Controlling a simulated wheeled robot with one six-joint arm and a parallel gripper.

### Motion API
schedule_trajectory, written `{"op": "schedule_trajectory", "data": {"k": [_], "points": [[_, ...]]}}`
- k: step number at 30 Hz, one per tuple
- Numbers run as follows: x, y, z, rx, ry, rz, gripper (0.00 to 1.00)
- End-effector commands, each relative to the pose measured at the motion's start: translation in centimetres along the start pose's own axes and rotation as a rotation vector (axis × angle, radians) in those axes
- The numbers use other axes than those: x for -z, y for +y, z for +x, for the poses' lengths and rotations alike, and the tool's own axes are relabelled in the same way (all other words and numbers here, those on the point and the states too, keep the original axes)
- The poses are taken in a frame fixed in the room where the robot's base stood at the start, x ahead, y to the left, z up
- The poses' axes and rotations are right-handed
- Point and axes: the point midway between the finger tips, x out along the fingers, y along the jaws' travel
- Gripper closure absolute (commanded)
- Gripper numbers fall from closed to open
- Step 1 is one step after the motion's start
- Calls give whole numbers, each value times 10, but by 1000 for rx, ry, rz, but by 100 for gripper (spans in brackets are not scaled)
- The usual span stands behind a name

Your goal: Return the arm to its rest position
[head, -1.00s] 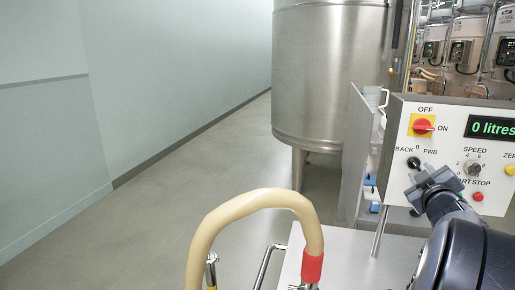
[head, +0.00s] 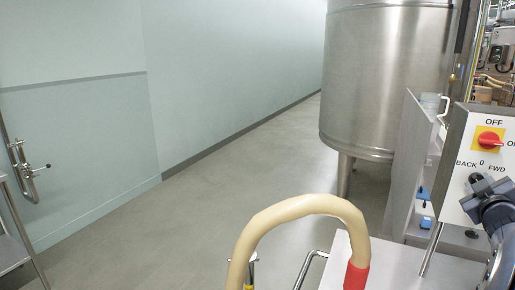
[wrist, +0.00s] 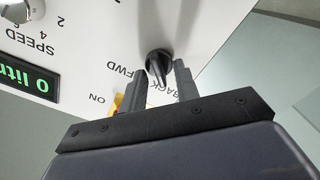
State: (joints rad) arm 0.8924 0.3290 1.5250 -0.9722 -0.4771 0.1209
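My gripper (head: 494,192) is at the right edge of the head view, in front of a white control panel (head: 462,150). In the wrist view my gripper (wrist: 159,85) has its two fingers apart, with the black BACK/0/FWD knob (wrist: 157,62) showing between and just beyond the tips. A gap shows beside the knob, so the fingers do not look closed on it. The same knob (head: 476,179) shows just left of the gripper in the head view. I cannot tell whether a finger touches it. Most of my arm is outside the head view.
A red switch on yellow (head: 489,139) is above the knob. A cream hose (head: 300,207) with a red end arches over a steel table (head: 400,268) in front. A large steel vat (head: 388,80) stands behind. A pipe with a valve (head: 24,172) is at left. The middle floor is clear.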

Motion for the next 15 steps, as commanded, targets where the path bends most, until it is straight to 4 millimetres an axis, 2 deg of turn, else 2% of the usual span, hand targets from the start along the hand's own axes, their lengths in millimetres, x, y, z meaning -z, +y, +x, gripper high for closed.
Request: {"op": "schedule_trajectory", "data": {"k": [15], "points": [[0, 1, -84, -3, -2, -7, 70]]}}
